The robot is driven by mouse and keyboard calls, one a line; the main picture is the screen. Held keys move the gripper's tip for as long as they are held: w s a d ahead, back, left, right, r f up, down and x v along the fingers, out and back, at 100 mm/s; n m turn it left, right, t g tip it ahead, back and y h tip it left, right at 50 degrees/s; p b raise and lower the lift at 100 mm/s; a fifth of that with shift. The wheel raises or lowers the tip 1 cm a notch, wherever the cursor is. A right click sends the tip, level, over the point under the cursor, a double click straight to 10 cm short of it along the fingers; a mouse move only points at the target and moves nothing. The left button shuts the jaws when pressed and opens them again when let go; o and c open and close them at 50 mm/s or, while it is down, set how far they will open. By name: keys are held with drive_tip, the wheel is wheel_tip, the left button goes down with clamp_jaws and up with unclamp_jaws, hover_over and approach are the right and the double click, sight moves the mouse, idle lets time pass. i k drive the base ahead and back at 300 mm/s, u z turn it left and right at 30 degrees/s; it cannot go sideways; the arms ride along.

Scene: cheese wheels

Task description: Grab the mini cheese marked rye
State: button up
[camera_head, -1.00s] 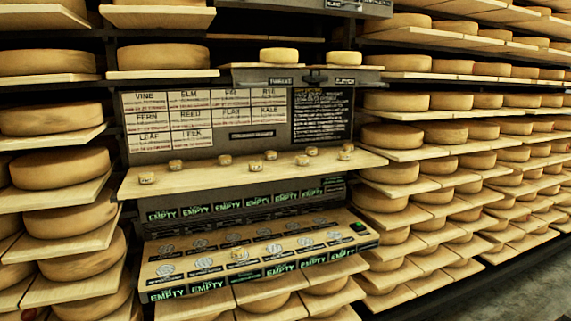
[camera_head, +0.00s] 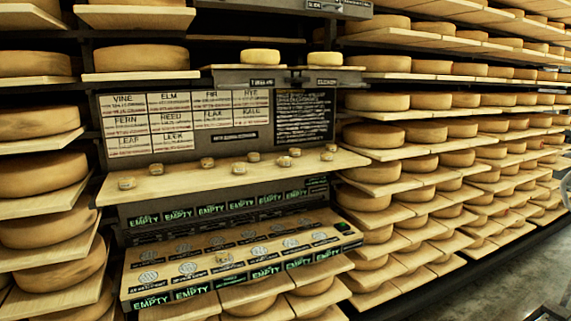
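Several mini cheeses stand in a loose spread on a pale wooden shelf (camera_head: 190,184), including one at the left end (camera_head: 126,183), one near the middle (camera_head: 207,163) and one toward the right (camera_head: 326,156). Their marks are too small to read, so I cannot tell which is rye. Another small cheese (camera_head: 222,258) appears to sit on the lower slanted panel (camera_head: 205,248) among printed round symbols. A label board (camera_head: 180,120) above the shelf shows names such as VINE, ELM and FERN; its top right label (camera_head: 250,101) appears to read RYE. My gripper is not in view.
Racks of large cheese wheels flank the station on the left (camera_head: 42,175) and right (camera_head: 375,135). Green EMPTY signs (camera_head: 210,211) line the edges below the shelf. A pale curved object (camera_head: 567,190) shows at the right edge. Bare floor (camera_head: 490,295) lies at lower right.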

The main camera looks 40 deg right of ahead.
sight(284, 162)
drive_tip(key=i, duration=0.95)
drive_tip(key=u, duration=0.05)
